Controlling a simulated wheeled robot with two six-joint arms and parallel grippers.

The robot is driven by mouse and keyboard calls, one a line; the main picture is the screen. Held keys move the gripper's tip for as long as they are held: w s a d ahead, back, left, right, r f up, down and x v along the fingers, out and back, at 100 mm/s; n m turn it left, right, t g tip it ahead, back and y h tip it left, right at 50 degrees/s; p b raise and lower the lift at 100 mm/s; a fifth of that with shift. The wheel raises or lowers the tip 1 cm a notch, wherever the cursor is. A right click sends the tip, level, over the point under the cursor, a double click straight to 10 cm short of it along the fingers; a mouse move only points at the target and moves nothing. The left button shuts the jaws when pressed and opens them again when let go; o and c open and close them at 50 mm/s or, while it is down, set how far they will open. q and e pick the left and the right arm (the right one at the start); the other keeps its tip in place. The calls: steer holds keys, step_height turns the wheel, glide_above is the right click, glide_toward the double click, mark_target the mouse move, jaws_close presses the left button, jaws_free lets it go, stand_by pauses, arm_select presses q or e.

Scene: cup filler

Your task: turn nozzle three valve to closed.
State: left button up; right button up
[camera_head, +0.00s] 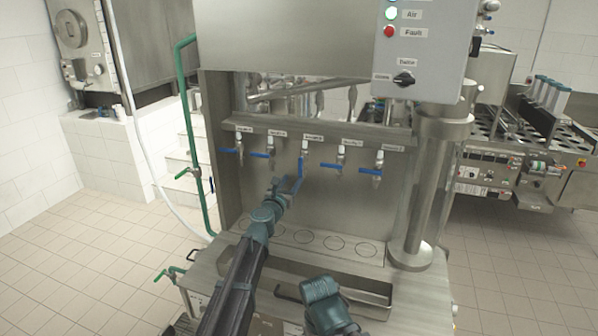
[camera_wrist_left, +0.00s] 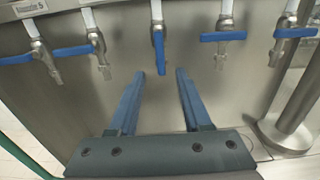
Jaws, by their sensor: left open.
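The nozzle three valve (camera_head: 304,152) is the middle one in a row of several on the steel filler panel. Its blue handle (camera_wrist_left: 158,52) hangs straight down in the left wrist view, while its neighbours' handles lie sideways. My left gripper (camera_wrist_left: 160,76) is open, with one finger on each side below the handle, and nothing is held. In the head view my left gripper (camera_head: 290,184) is in front of the middle nozzle and partly covers the handle's lower end. I cannot tell whether a finger touches it. My right arm shows at the bottom, but its gripper does not.
Neighbouring valves (camera_head: 270,154) and (camera_head: 341,166) stand close on both sides with blue handles. A plate with ringed cup places (camera_head: 335,244) lies below. A steel column (camera_head: 417,190) stands at the right, and a green pipe (camera_head: 188,130) at the left.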

mark_target(300, 169)
arm_select(q)
steer(key=x, duration=0.8)
steer(key=shift+w, duration=0.1)
steer(key=shift+c, duration=0.3)
jaws_close()
